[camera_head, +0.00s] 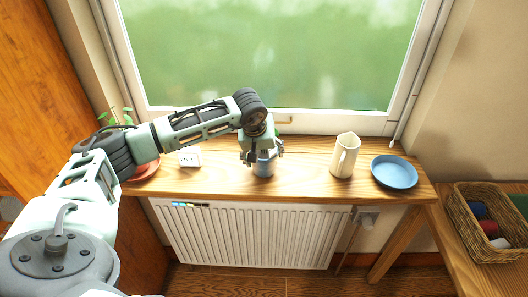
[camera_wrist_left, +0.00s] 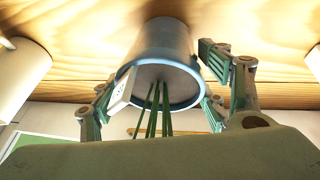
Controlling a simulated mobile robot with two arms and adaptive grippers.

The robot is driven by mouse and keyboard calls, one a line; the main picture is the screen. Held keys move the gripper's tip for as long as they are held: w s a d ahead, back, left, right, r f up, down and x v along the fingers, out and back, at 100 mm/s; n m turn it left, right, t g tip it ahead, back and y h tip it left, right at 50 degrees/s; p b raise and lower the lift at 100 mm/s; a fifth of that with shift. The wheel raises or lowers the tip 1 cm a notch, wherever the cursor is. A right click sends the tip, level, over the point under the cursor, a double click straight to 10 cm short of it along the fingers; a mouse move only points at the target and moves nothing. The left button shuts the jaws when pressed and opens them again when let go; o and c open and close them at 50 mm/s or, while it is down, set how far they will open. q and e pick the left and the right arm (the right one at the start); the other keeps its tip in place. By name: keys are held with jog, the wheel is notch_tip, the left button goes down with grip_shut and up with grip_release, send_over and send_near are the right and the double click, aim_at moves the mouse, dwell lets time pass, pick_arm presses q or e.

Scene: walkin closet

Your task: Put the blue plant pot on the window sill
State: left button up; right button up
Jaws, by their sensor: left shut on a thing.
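The blue plant pot (camera_head: 264,167) is upright at the middle of the wooden window sill (camera_head: 310,180). My left gripper (camera_head: 262,152) comes down from above and is shut on the pot, hiding its upper part. In the left wrist view the pot (camera_wrist_left: 163,48) sits between the fingers (camera_wrist_left: 165,90), with its rim toward the camera and thin green stems inside it. Its base is against or just above the wood; I cannot tell whether it touches. My right gripper is not in view.
A cream jug (camera_head: 345,156) and a blue plate (camera_head: 394,172) stand right of the pot. Below is a white radiator (camera_head: 250,236). A wicker basket (camera_head: 480,240) is at far right.

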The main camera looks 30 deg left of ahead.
pick_arm(q)
jog(key=o, duration=1.2)
jog(key=shift+f, duration=0.1)
jog(key=o, duration=0.5)
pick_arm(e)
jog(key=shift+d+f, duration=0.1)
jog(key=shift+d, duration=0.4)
pick_arm(q)
jog(key=b+v, duration=0.3)
jog(key=v, duration=0.9)
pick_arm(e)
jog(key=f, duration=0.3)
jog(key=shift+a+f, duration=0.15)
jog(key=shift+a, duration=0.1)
